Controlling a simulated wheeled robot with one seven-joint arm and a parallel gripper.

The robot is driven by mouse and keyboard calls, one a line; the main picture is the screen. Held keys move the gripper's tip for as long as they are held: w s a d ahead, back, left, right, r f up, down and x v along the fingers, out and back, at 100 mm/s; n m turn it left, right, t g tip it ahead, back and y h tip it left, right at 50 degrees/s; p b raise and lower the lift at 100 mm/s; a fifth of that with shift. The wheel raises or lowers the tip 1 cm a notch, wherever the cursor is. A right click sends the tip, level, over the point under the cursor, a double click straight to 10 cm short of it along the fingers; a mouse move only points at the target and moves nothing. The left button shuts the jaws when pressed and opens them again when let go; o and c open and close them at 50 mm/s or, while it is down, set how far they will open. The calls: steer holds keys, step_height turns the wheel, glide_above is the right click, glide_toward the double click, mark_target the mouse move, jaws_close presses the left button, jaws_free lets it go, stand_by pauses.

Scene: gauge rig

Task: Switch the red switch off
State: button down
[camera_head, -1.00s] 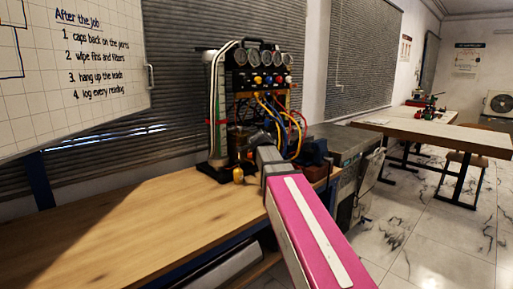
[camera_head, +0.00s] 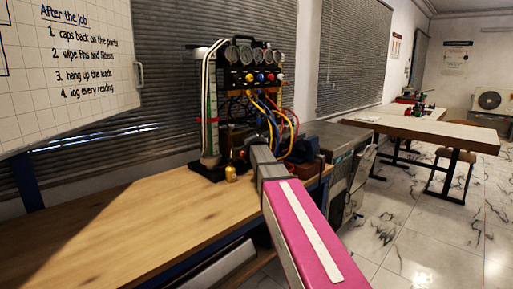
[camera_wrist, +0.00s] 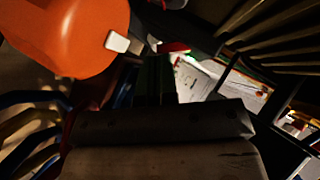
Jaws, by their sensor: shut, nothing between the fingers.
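The gauge rig (camera_head: 243,78), with a row of gauges, coloured knobs and hoses, stands at the far end of the wooden bench. My gripper is at the end of my pink arm, in front of the rig's lower part; its fingertips are hidden in the head view. In the wrist view my gripper (camera_wrist: 156,80) is dark and shut, with nothing seen between its fingers. A small red piece (camera_wrist: 172,47) lies just beyond the fingertips; I cannot tell whether it is the red switch. No red switch can be clearly made out in the head view.
A large orange rounded object (camera_wrist: 72,32) fills the wrist view's upper left, close beside the fingers. Yellow and blue hoses (camera_head: 272,115) hang near my gripper. A small brass-coloured item (camera_head: 231,173) stands on the bench (camera_head: 130,222), whose near part is clear.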

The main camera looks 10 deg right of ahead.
steer(key=shift+w+a+f+m+t, duration=0.15)
steer(key=shift+f+t, duration=0.1)
steer(key=shift+f, duration=0.25)
steer(key=shift+w+a+f+m+t, duration=0.15)
steer(key=shift+f+t, duration=0.1)
steer(key=shift+f, duration=0.2)
steer(key=shift+w, duration=0.1)
